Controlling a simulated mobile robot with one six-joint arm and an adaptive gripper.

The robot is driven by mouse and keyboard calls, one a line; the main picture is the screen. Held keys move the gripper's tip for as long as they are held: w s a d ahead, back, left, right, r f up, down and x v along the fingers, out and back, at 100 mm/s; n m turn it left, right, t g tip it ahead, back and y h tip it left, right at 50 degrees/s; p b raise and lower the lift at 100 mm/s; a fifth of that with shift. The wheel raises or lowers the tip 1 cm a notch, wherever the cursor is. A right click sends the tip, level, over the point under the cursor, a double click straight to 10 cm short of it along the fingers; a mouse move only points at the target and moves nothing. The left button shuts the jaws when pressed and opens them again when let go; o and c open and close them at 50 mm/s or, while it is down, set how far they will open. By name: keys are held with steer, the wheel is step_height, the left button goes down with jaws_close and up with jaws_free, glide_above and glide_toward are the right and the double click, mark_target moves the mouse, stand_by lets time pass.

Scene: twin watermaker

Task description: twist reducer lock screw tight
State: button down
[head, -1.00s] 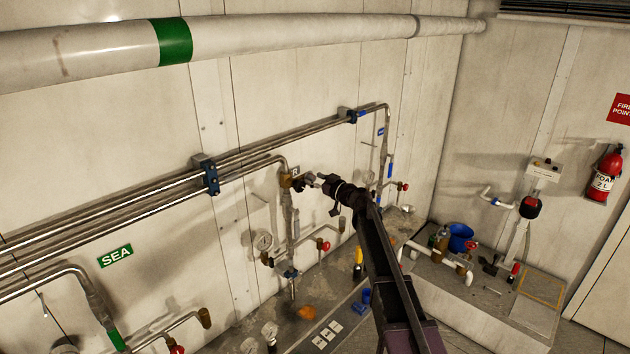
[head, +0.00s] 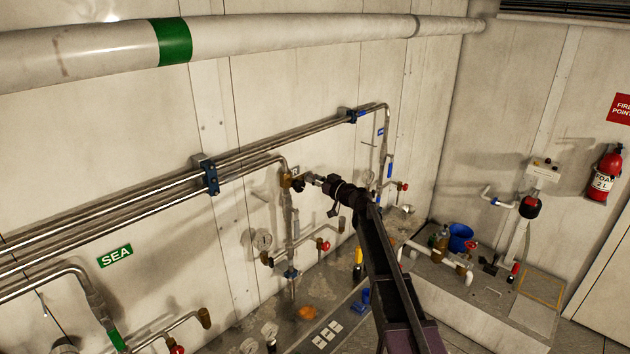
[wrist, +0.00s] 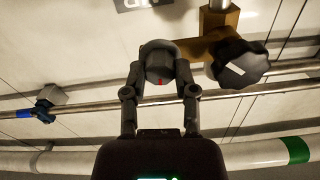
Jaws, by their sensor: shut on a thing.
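My gripper (wrist: 160,82) has both fingers closed around a small dark grey round knob with a red mark, which I take to be the lock screw (wrist: 160,64). In the head view my gripper (head: 316,181) is at the upper end of a vertical pipe, beside a brass reducer body (head: 285,181). The brass body (wrist: 212,46) also shows in the wrist view, right of the fingers. The screw's thread and seat are hidden.
Steel pipes (head: 140,196) run along the wall behind the brass body. A pressure gauge (head: 262,240) and a red-handled valve (head: 324,245) sit below. A blue bucket (head: 461,238) stands on the ledge at right. Open air lies to the right of my gripper.

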steer(key=m, duration=1.6)
steer(key=shift+w+m, duration=0.1)
steer(key=shift+m, duration=0.2)
stand_by(0.3)
steer(key=shift+c, duration=2)
jaws_free()
steer(key=shift+d, duration=0.15)
steer(key=v, duration=1.2)
